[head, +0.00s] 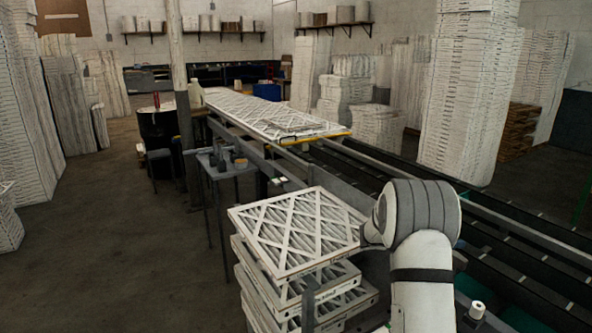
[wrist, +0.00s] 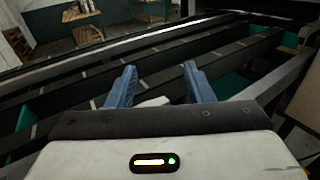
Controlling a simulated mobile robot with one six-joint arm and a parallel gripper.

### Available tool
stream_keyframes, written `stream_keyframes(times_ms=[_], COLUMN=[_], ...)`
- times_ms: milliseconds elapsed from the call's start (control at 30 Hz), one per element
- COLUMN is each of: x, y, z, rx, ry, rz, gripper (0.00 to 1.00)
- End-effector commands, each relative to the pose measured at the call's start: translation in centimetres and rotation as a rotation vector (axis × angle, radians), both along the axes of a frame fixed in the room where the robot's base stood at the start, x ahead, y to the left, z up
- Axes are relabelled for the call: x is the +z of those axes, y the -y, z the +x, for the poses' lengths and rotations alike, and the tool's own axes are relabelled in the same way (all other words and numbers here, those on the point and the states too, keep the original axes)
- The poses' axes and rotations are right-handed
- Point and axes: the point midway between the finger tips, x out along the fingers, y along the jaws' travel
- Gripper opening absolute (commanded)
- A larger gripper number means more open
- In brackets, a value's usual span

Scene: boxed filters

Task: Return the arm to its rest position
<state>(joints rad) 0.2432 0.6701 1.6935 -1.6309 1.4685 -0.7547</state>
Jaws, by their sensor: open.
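My gripper (wrist: 160,85) shows in the wrist view with its two blue fingers spread apart and nothing between them. Beyond the fingers lie the dark rails of a conveyor (wrist: 215,62). In the head view my arm rises at the lower right, bent at a rounded grey joint. The gripper itself cannot be made out there. A stack of white boxed filters (head: 298,230) with lattice faces stands just left of my arm. Its top filter overlaps the arm in the picture, and I cannot tell whether they touch.
The conveyor (head: 400,180) runs from the back to the lower right. A small side table (head: 228,169) holds tools. Tall filter stacks (head: 470,90) stand at right. The floor (head: 110,240) at left is clear.

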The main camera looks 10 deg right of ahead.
Motion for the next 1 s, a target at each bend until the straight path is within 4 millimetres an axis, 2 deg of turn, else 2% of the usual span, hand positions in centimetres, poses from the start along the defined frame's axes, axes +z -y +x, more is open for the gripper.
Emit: stream_keyframes(times_ms=[167, 267, 467, 700, 900, 1000], x=[1.8, 2.5, 2.8, 2.2, 1.6, 1.4], y=[-2.7, -5.4, -11.7, -20.3, -27.3, -30.1], z=[-3.6, -6.8, -12.9, -19.6, -24.3, -26.0], rx=[-0.059, -0.119, -0.260, -0.474, -0.700, -0.812], ry=[0.167, 0.313, 0.611, 0.960, 1.221, 1.321], rz=[0.139, 0.264, 0.516, 0.814, 1.054, 1.152], gripper=[0.47, 0.47, 0.47, 0.47, 0.47, 0.47])
